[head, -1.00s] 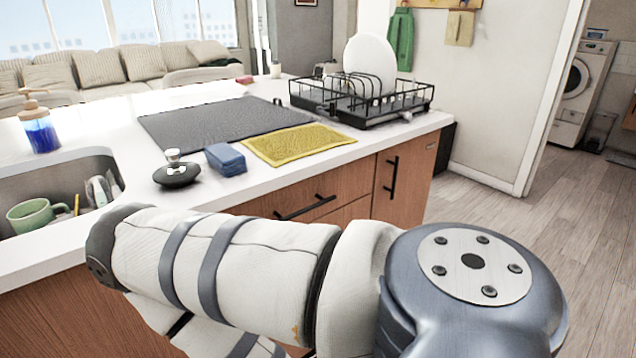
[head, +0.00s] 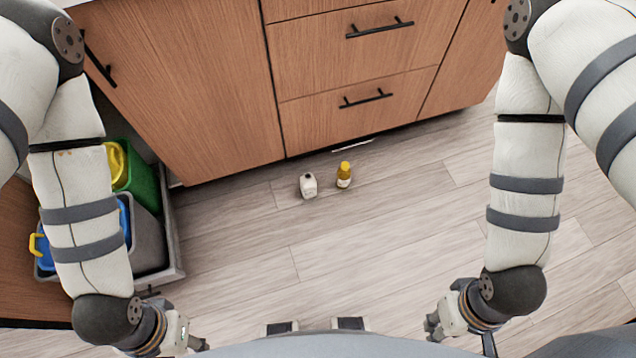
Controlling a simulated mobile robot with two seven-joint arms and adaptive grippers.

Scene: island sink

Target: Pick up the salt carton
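A small white carton with a dark spot on its top, which looks like the salt carton (head: 308,186), stands on the wood floor in front of the cabinets. My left gripper (head: 197,343) is low at the left, well apart from the carton. My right gripper (head: 434,326) is low at the right, also well apart from it. Both grippers are small and seen from above, and I cannot tell whether their fingers are open or shut. I see nothing held in either one.
A yellow-capped bottle (head: 344,176) stands just right of the carton. Wooden drawers (head: 352,60) with black handles rise behind them. A pulled-out bin unit (head: 172,240) with green, grey and blue containers is at the left. The floor (head: 330,255) around the carton's front is clear.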

